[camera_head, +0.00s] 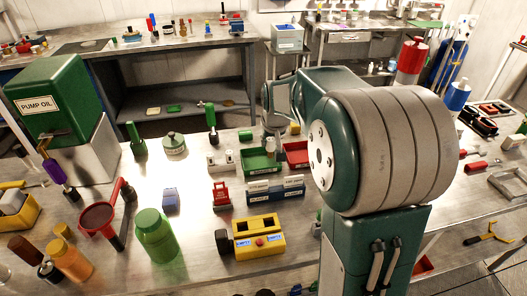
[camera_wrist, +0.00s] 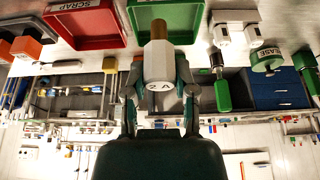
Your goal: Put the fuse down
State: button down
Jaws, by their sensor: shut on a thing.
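The fuse (camera_wrist: 157,62), a white faceted body marked "2 A" with a brass-brown end, is between the fingers of my gripper (camera_wrist: 157,84) in the wrist view. My gripper is shut on it. The wrist picture is upside down, and the brown end overlaps the green tray (camera_wrist: 190,28) there. I cannot tell whether the fuse touches anything. The green tray (camera_head: 260,170) and the red tray (camera_head: 297,160) stand on the bench close to the gripper.
The red tray marked "SCRAP" (camera_wrist: 85,42) is beside the green one. White sockets (camera_head: 222,162), a blue-grey labelled rack (camera_head: 276,191), a yellow box (camera_head: 257,240) and a green bottle (camera_head: 156,238) stand on the steel bench.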

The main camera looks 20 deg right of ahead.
jog(key=w+f, duration=0.2)
jog(key=w, duration=0.1)
jog(key=w+f, duration=0.3)
jog(key=w+d+f, duration=0.1)
jog(key=w+f, duration=0.2)
jog(key=w, duration=0.1)
jog(key=shift+w+f, duration=0.1)
jog(key=shift+f, duration=0.05)
jog(key=shift+w+f, duration=0.1)
jog(key=shift+f, duration=1.45)
jog(key=shift+c, duration=2.1)
grip_release()
jog(key=shift+f, duration=0.1)
